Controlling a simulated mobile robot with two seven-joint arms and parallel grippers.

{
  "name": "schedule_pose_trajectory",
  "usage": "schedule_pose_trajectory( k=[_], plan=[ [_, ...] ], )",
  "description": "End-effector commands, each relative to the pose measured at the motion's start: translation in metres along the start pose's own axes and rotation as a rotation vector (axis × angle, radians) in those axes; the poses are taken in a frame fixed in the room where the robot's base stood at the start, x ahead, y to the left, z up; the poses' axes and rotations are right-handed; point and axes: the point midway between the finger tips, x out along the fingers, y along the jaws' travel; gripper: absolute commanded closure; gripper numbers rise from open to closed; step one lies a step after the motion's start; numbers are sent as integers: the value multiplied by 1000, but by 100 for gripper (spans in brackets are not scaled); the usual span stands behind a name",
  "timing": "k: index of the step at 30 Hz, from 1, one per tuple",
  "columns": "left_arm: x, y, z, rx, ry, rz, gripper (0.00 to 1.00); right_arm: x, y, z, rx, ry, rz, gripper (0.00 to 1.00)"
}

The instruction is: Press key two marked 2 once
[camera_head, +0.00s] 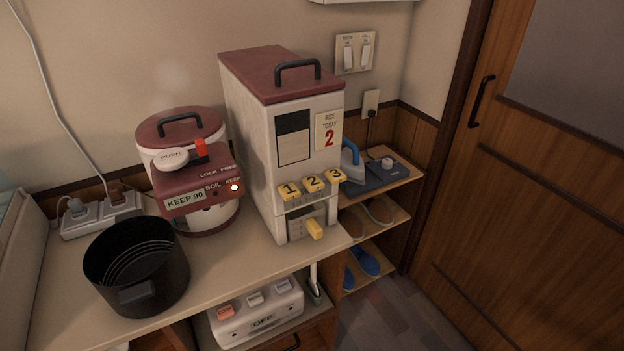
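A tall cream rice dispenser (262,155) with a dark red lid stands on the counter at the picture's middle. Its front carries three yellow keys marked 1, 2 and 3. The key marked 2 (313,184) is in the middle, between key 1 (290,190) and key 3 (335,176). A card (328,131) above the keys reads "RICE TODAY 2". Neither of my grippers is in view.
A red and cream electric pot (182,140) stands left of the dispenser. A black pot (137,265) is at the counter's front left, near a power strip (100,215). A shelf with an iron (352,160) is at right. The counter (235,262) before the dispenser is clear.

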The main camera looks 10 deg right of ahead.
Motion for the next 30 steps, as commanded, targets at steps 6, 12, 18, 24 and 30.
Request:
schedule_pose_trajectory(
  k=[6, 12, 18, 24, 30],
  plan=[
    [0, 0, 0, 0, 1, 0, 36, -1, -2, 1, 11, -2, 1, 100],
    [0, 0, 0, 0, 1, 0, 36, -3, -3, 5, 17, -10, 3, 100],
    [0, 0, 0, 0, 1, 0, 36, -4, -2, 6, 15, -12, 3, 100],
    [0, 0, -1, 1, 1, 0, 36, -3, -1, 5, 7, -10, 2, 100],
    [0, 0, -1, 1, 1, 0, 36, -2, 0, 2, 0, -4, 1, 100]
  ],
)
